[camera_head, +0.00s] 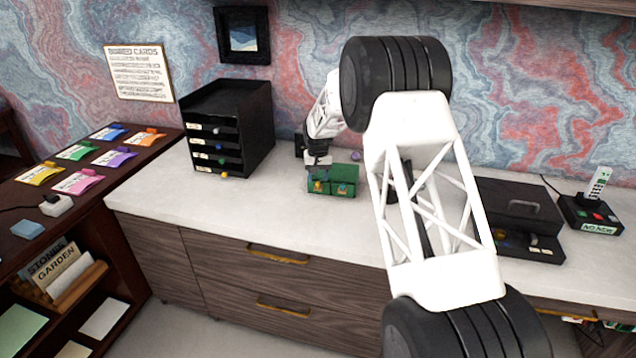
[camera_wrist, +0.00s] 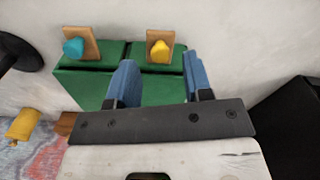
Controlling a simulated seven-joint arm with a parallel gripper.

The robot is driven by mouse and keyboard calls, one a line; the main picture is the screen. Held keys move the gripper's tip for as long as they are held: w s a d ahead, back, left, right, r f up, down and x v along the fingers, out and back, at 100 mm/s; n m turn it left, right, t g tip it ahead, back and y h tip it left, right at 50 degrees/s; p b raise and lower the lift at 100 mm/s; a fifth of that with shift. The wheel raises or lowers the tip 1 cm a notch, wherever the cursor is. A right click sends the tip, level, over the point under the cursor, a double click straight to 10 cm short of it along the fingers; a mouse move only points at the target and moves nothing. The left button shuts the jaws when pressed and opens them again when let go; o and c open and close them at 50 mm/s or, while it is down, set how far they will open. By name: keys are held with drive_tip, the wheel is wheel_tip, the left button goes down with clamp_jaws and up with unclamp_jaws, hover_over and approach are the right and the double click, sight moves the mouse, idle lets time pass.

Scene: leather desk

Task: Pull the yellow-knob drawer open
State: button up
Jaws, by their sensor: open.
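A small green box (camera_head: 345,171) with two side-by-side drawers stands on the white counter. It also shows in the wrist view (camera_wrist: 85,84). Its left drawer front has a yellow knob (camera_head: 318,186), its right a teal knob (camera_head: 342,189). In the wrist view the yellow knob (camera_wrist: 159,53) is at the right and the teal knob (camera_wrist: 73,47) at the left. Both fronts look closed. My gripper (camera_wrist: 157,66) is open and empty over the green box, its blue fingers pointing toward the yellow knob. In the head view my gripper (camera_head: 318,170) partly hides the box. Contact cannot be told.
A black drawer tower (camera_head: 250,128) stands left, with a yellow knob (camera_head: 224,174) on its lowest drawer. A black case (camera_head: 518,208) and a phone base (camera_head: 590,214) are at right. Counter (camera_head: 285,215) in front of the green box is clear.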

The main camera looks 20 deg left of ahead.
drive_tip(key=shift+f, duration=1.35)
drive_tip(key=shift+c, duration=0.4)
clamp_jaws()
